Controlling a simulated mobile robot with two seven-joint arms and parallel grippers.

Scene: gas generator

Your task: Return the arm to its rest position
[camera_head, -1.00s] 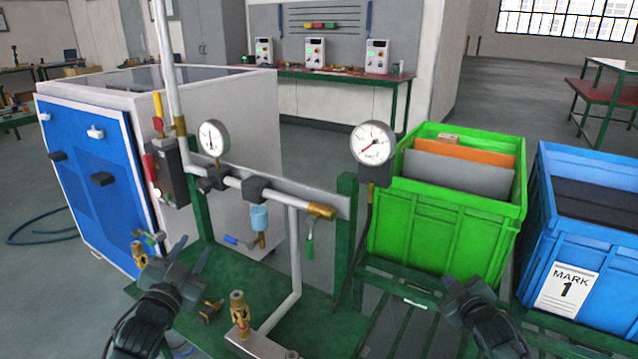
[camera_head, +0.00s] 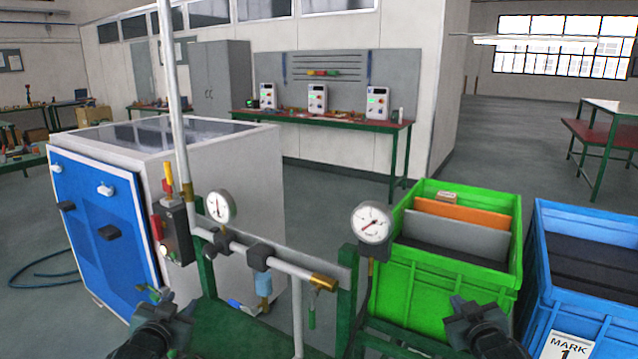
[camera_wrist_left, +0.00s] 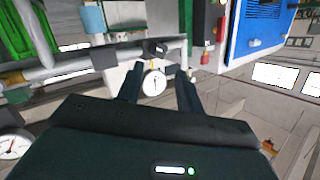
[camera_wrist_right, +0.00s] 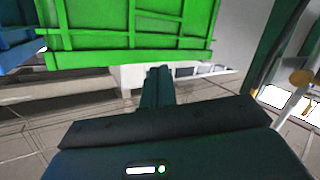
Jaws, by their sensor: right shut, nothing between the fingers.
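My left gripper (camera_head: 168,308) is low in the head view, in front of the pipe frame. Its two fingers stand apart with nothing between them in the left wrist view (camera_wrist_left: 158,88). A pressure gauge (camera_wrist_left: 154,83) shows beyond that gap, apart from the fingers. My right gripper (camera_head: 478,312) is low in the head view, in front of the green crate (camera_head: 452,290). Its fingers are together and empty in the right wrist view (camera_wrist_right: 157,82). The lower parts of both arms are cut off by the picture edge.
The pipe frame carries a left gauge (camera_head: 221,207) and a right gauge (camera_head: 371,222). A blue-fronted white cabinet (camera_head: 97,222) stands at left. A blue crate (camera_head: 583,290) marked "MARK 1" stands at right. A bench with control boxes (camera_head: 317,100) is behind, across open floor.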

